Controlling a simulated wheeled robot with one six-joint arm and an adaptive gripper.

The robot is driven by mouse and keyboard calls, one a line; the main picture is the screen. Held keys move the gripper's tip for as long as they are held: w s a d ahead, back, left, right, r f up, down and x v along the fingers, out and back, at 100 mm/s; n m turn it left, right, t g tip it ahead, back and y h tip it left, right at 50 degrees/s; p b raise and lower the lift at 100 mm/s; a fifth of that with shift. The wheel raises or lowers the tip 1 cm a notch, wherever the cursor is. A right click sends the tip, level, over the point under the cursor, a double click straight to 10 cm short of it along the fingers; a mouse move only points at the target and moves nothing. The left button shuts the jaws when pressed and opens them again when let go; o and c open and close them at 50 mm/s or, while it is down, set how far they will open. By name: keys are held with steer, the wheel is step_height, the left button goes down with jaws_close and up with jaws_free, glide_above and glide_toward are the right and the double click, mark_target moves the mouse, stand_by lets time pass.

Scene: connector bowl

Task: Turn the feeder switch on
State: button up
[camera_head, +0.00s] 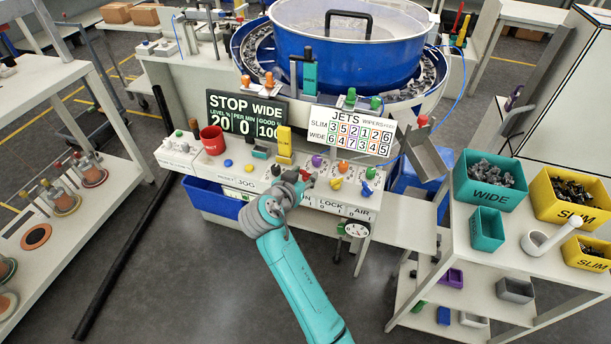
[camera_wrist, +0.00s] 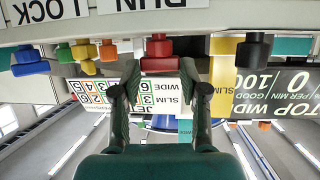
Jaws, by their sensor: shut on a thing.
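A white control panel (camera_head: 210,170) with a row of coloured knobs stands below the blue bowl (camera_head: 345,50). My gripper (camera_head: 300,184) is at its front edge, near the upside-down RUN label in the wrist view. In the wrist view, my gripper (camera_wrist: 160,68) has a finger on each side of a red knob (camera_wrist: 160,48) and is shut on it. The red knob (camera_head: 304,172) shows only partly in the head view. I cannot read a label naming the feeder switch, nor tell the knob's setting.
A STOP WIDE display (camera_head: 246,116) is at the back. Open floor lies in front.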

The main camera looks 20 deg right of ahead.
steer(key=m+g+h, duration=0.2)
steer(key=m, duration=0.1)
steer(key=w+m+g+h, duration=0.1)
steer(key=g, duration=0.1)
steer(key=shift+a, duration=0.3)
steer(key=shift+w+m+g+h, duration=0.15)
steer(key=shift+m+g+h, duration=0.35)
steer(key=shift+m+g, duration=1.35)
steer(key=shift+f+g, duration=0.1)
steer(key=shift+g, duration=0.25)
steer(key=o, duration=1.1)
steer(key=shift+o, duration=0.2)
steer(key=shift+a, duration=0.1)
steer(key=v, duration=1.2)
